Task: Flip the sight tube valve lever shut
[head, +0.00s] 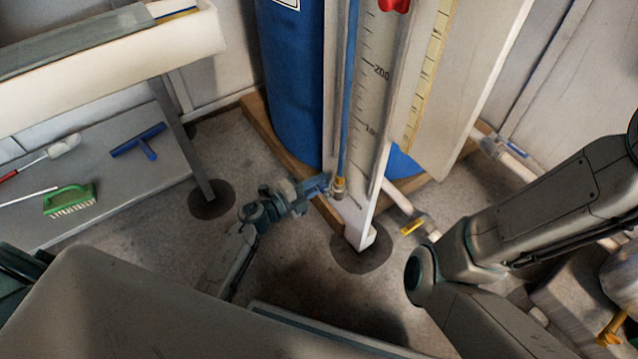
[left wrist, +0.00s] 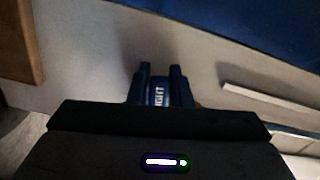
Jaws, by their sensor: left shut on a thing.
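The sight tube (head: 350,90) is a thin blue upright line beside a graduated scale board. A small brass valve (head: 339,190) sits at its foot. My left gripper (head: 318,186) reaches the valve from the left and is shut on its blue lever.
A blue tank (head: 292,90) stands on a wooden base behind the scale board (head: 375,100). A pipe valve with a yellow handle (head: 412,226) is to the right, and a blue-handled one (head: 512,147) lies farther back. A shelf (head: 130,185) with brushes stands at left.

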